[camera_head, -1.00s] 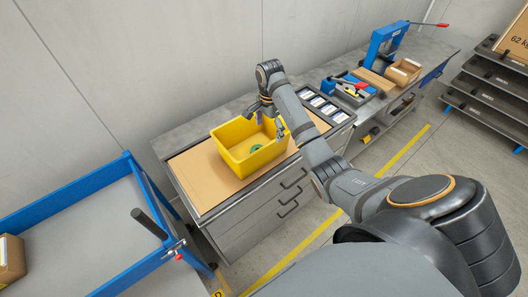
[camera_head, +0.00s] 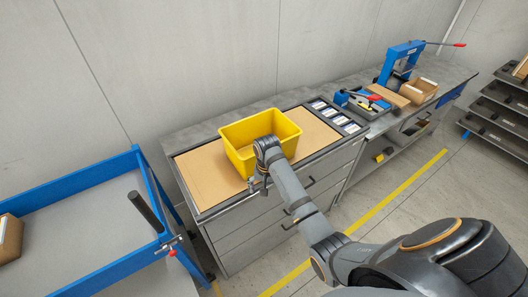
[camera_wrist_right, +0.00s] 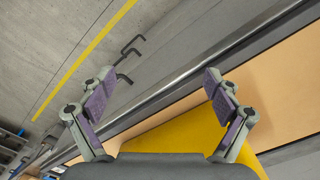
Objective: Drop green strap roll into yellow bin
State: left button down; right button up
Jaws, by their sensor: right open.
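The yellow bin (camera_head: 236,158) stands upright on the tan mat of the workbench in the head view, and part of it shows in the right wrist view (camera_wrist_right: 188,138). My right gripper (camera_head: 258,184) is at the bin's near side, with its wrist in front of part of the bin. In the right wrist view the right gripper (camera_wrist_right: 158,78) is open with nothing between its fingers. The green strap roll is not visible now; my right wrist hides part of the bin's inside. My left gripper is not in view.
The tan mat (camera_head: 207,177) has free room left of the bin. Labelled trays (camera_head: 335,116) and a blue toolbox (camera_head: 360,102) lie to the right. A blue-framed cart (camera_head: 90,200) stands at the left. Drawer handles stick out from the bench front.

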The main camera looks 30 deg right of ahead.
jog(key=s+a+f+n+b, duration=0.2)
jog(key=s+a+f+n, duration=0.1)
jog(key=f, duration=0.3)
jog(key=shift+a+f+n+b, duration=0.35)
jog(key=shift+a+f+n, duration=0.05)
jog(key=shift+n, duration=0.2)
jog(key=shift+f, duration=0.1)
jog(key=s+d+f+n, duration=0.1)
jog(key=s+f, duration=0.3)
jog(key=f, duration=0.5)
jog(key=s+d+f+b, duration=0.1)
jog(key=s+f, duration=0.4)
jog(key=f, duration=0.3)
jog(key=s+d+f+n, duration=0.1)
jog(key=s+f, duration=0.3)
jog(key=f, duration=0.5)
jog(key=s+d+f, duration=0.1)
jog(key=s+f, duration=0.2)
jog(key=s, duration=0.5)
jog(key=s+d+f+b, duration=0.1)
jog(key=s+f, duration=0.3)
jog(key=s, duration=0.3)
jog(key=s+d+f+n+t, duration=0.1)
jog(key=s+f, duration=0.3)
jog(key=s, duration=0.4)
jog(key=shift+s+d+h, duration=0.3)
jog(key=shift+s+d, duration=0.05)
jog(key=shift+d, duration=0.2)
